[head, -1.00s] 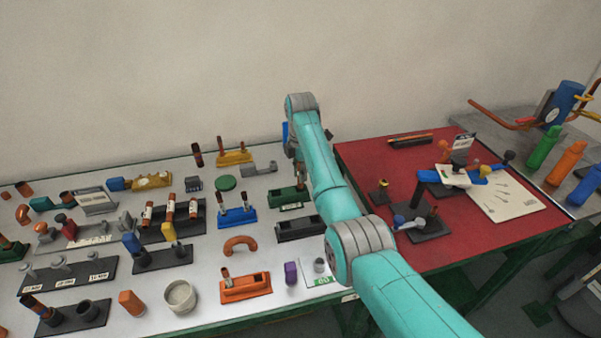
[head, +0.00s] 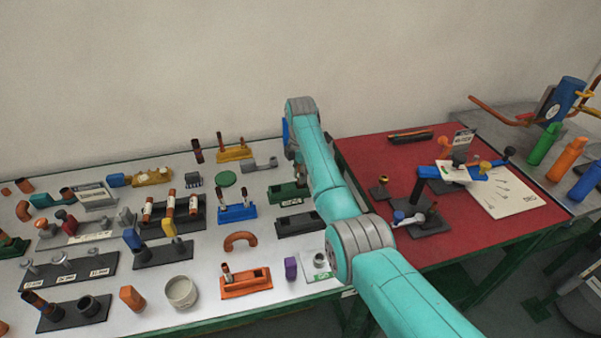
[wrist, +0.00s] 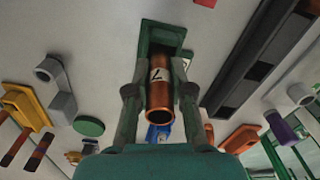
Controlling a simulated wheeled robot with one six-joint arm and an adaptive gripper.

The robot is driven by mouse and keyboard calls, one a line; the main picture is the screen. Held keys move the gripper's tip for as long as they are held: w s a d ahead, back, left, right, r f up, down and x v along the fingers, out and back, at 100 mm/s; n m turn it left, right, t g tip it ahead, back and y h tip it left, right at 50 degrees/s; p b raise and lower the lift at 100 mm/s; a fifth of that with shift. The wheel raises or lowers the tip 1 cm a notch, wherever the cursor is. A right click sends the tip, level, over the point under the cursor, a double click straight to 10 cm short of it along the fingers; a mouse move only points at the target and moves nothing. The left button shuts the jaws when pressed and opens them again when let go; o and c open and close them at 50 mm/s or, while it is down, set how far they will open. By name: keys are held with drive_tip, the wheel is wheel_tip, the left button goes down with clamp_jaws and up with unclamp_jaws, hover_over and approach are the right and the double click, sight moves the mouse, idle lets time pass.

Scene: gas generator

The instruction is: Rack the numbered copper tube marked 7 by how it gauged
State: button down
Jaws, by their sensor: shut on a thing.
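The copper tube (wrist: 160,98), with a dark 7 on a pale band, is held between the fingers of my gripper (wrist: 159,90) in the wrist view. Its open end faces the camera. Its far end points at a green rack (wrist: 162,30); I cannot tell whether it is inside or just above it. The green rack (head: 280,194) also shows in the head view, partly hidden by my arm. My gripper and the tube are hidden behind the arm there. A blue rack (head: 238,213), a yellow rack (head: 235,154) and an orange rack (head: 245,287) hold small tubes.
A long dark rack (head: 298,226) lies close to the green one. A copper elbow (head: 240,240), a purple block (head: 291,268) and a pale round cup (head: 181,291) stand nearby. The red table (head: 370,160) at right carries a gauge stand (head: 465,172) and a paper sheet.

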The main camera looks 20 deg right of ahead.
drive_tip(key=shift+f, duration=0.75)
drive_tip(key=c, duration=0.9)
unclamp_jaws()
drive_tip(key=shift+c, duration=0.2)
